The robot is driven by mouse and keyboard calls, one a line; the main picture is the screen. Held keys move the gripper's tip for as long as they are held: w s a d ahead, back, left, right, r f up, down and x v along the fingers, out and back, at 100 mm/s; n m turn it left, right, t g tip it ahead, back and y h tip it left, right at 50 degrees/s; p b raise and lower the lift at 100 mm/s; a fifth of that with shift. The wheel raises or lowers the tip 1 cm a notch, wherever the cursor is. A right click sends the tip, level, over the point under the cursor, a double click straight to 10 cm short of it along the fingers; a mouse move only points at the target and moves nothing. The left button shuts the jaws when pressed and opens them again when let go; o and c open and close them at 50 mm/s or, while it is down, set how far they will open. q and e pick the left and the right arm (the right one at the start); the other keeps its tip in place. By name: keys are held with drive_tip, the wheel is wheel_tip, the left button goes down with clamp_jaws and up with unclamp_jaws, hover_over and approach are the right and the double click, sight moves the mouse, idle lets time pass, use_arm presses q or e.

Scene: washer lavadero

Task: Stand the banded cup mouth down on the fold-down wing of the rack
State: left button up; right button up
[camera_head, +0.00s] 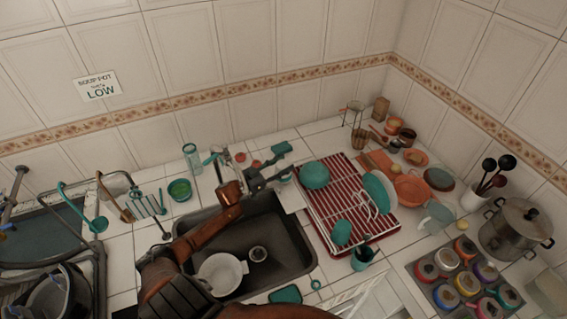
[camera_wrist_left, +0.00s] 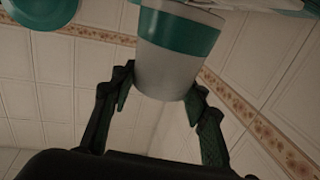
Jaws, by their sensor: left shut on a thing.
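The banded cup (camera_wrist_left: 176,62), pale grey with a teal band, is between the fingers of my left gripper (camera_wrist_left: 157,101) in the left wrist view. The fingers are shut on its narrower end; the wider, banded end points away from the palm, and its rim is partly cut off. In the head view my left gripper (camera_head: 272,178) is above the sink's back right corner, left of the red wire rack (camera_head: 330,172). The cup is hard to make out there. A flat white panel (camera_head: 292,197) at the rack's left side appears to be the fold-down wing. My right gripper is not in view.
The sink (camera_head: 290,238) holds a white pot (camera_head: 222,271). Teal dishes, including a bowl (camera_head: 314,175) and a plate (camera_head: 380,190), stand on the rack. A teal cup (camera_head: 361,258) stands at its front. A glass (camera_head: 191,158) and teal bowl (camera_head: 180,190) stand behind the sink.

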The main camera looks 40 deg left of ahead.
use_arm(q)
drive_tip(key=shift+f, duration=0.65)
drive_tip(key=shift+f+b, duration=0.45)
drive_tip(key=o, duration=1.2)
drive_tip(key=o, duration=0.8)
